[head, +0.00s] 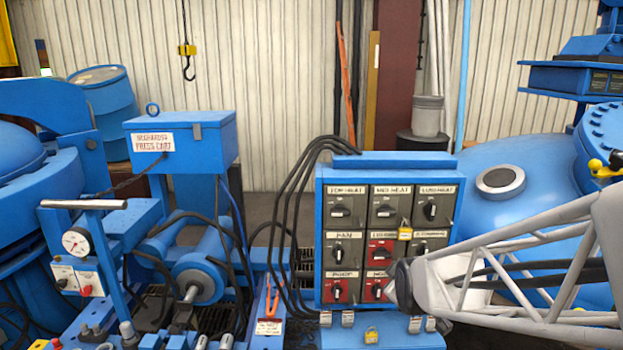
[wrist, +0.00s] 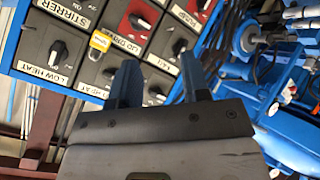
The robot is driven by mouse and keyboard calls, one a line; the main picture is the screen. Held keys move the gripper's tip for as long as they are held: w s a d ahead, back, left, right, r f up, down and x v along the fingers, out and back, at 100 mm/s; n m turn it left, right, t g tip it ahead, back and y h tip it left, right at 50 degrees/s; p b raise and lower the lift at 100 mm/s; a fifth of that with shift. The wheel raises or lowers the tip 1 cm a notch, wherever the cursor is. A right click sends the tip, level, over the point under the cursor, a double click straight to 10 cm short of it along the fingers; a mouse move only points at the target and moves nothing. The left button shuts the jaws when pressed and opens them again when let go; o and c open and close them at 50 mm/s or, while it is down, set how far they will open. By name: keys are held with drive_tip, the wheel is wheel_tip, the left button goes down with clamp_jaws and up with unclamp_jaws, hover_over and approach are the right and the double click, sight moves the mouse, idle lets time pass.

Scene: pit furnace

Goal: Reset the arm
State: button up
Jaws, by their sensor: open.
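My gripper (wrist: 158,75) shows in the wrist view with its two dark blue fingers apart and nothing between them. The switch panel (head: 388,165) is a blue cabinet with rows of grey and red rotary switches. In the wrist view the panel (wrist: 85,65) appears tilted, beyond the fingertips. In the head view my arm reaches in from the right, and its dark end (head: 404,284) covers part of the panel's lower right. The fingers cannot be made out there. Whether they touch the panel is unclear.
Black cables (head: 290,215) arch from the panel's left side. A blue press cart (head: 180,145) stands left. A large blue vessel (head: 520,170) is behind my arm.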

drive_tip(key=s+r+m+g, duration=0.2)
drive_tip(key=s+m+g, duration=0.2)
drive_tip(key=s, duration=0.8)
drive_tip(key=s+r+m+g, duration=0.3)
drive_tip(key=s+m, duration=0.2)
drive_tip(key=s, duration=0.8)
drive_tip(key=shift+a+g, duration=0.4)
drive_tip(key=shift+w+r, duration=0.1)
